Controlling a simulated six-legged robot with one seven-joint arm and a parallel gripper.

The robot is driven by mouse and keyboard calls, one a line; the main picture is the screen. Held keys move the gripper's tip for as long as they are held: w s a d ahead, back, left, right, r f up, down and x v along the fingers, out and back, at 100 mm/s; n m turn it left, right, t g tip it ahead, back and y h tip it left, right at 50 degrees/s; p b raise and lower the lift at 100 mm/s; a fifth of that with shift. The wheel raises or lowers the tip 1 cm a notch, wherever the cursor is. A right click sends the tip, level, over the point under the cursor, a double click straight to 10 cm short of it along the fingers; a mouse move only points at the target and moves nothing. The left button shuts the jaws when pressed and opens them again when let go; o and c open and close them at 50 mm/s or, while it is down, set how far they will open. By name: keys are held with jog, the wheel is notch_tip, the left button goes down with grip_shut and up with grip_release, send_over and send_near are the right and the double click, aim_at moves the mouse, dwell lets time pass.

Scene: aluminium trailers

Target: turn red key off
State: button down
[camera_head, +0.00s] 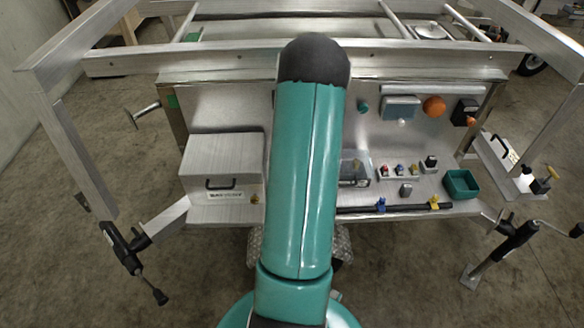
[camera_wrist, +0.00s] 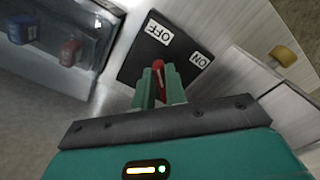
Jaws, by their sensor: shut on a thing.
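The red key (camera_wrist: 158,68) shows in the wrist view on a black switch plate (camera_wrist: 150,48) with white OFF and ON labels. The OFF label (camera_wrist: 159,32) is at the upper left and the ON label (camera_wrist: 200,59) at the right. The key's visible tip points up, between the labels and nearer OFF in direction. My gripper (camera_wrist: 159,84) has its two green fingers closed around the key, hiding its lower part. In the head view, my teal arm covers the middle of the panel, and the gripper and key are hidden.
In the wrist view, a clear case (camera_wrist: 75,35) with blue and red items is at the left and a yellow knob (camera_wrist: 283,56) at the right. In the head view, a metal box (camera_head: 222,165), a green bin (camera_head: 461,184) and an orange knob (camera_head: 433,106) sit on the trailer.

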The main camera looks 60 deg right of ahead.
jog(key=c, duration=1.4)
grip_release()
jog(key=shift+c, duration=0.2)
notch_tip(320, 180, up, 14)
jog(key=shift+f, duration=0.1)
